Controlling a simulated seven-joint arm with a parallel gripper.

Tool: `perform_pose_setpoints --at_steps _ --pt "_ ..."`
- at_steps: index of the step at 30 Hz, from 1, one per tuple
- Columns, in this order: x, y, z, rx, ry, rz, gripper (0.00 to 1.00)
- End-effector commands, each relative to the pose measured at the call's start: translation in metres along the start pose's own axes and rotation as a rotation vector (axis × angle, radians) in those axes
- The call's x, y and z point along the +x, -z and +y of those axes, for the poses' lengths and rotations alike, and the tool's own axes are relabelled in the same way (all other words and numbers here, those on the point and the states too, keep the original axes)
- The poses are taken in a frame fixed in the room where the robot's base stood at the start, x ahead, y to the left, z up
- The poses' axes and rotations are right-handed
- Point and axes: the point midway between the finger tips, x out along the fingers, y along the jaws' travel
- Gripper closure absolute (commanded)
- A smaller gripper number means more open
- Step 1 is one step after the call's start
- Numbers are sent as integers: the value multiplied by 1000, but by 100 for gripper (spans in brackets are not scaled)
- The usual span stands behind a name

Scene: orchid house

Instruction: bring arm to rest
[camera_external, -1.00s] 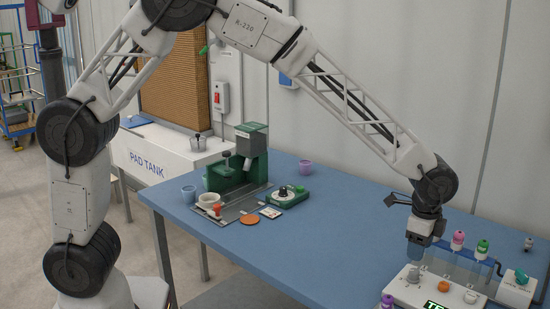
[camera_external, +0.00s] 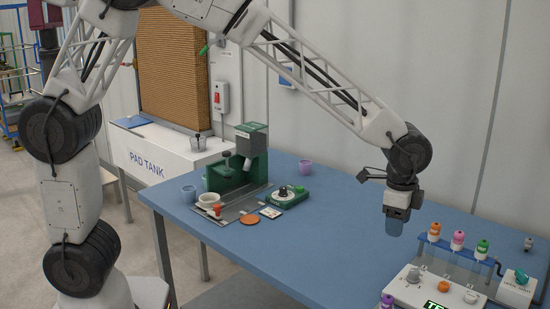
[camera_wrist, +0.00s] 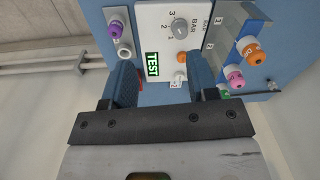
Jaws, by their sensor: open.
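My gripper (camera_external: 396,228) hangs above the blue table (camera_external: 330,235), to the left of the rack with coloured caps. In the wrist view its two blue fingers (camera_wrist: 160,82) are apart with nothing held between them. Beyond the fingers is the white test panel (camera_wrist: 165,25) with a green TEST label and a grey knob. The panel also shows in the external view (camera_external: 425,287) at the lower right. My gripper is apart from the panel and the rack.
A blue rack (camera_external: 465,253) holds orange, pink and green capped items. A green machine (camera_external: 236,172), a green device with a black dial (camera_external: 288,198), an orange disc (camera_external: 249,220) and purple cup (camera_external: 305,167) stand farther left. The table's middle is clear.

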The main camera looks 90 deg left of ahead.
Motion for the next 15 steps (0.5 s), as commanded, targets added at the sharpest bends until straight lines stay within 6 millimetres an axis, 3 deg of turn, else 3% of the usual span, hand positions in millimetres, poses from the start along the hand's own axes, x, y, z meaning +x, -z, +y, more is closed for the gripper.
perform_pose_setpoints --at_steps 6,15 --pt "-45 -44 27 -74 12 24 46" --pt "-92 -106 68 -178 22 53 46"
